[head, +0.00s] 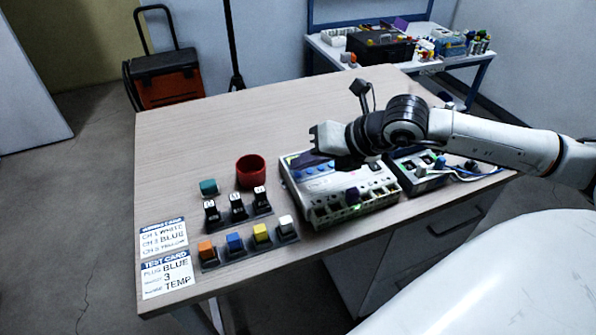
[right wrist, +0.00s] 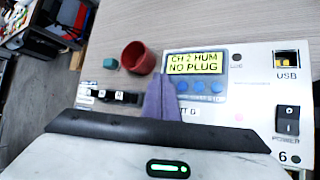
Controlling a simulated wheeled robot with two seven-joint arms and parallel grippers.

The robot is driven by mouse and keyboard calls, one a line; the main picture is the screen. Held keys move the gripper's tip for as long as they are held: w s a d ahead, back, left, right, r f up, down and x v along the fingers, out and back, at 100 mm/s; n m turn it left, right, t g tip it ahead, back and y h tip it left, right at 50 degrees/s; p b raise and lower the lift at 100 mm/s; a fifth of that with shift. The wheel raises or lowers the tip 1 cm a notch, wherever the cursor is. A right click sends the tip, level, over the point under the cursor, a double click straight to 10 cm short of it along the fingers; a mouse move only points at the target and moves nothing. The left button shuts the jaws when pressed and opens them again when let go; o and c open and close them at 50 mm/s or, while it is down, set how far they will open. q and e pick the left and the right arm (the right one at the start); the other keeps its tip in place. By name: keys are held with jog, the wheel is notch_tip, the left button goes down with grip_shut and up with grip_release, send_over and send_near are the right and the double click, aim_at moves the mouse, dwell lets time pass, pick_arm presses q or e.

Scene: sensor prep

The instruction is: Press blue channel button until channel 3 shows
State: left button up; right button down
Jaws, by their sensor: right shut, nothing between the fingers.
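A white sensor unit (head: 325,195) lies on the table in the head view. In the right wrist view its yellow display (right wrist: 195,63) reads "CH 2 HUM" and "NO PLUG". A row of blue buttons (right wrist: 199,87) sits just under the display. My right gripper (right wrist: 160,82) is shut and empty, with its fingertips beside the left end of that row. I cannot tell whether they touch a button. In the head view the right gripper (head: 342,150) is over the back of the unit and hides the display. My left gripper is not in view.
Orange, blue, yellow and white plugs (head: 235,243) stand in holders left of the unit, with black numbered pieces (head: 237,207), a teal block (head: 208,187) and a red cup (head: 251,171) behind. Two printed cards (head: 166,274) lie at left. A dark box (head: 418,172) with wires stands right.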

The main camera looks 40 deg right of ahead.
jog(key=shift+r, duration=0.25)
notch_tip(320, 180, up, 5)
jog(key=shift+r+p, duration=0.1)
jog(key=shift+p, duration=1.1)
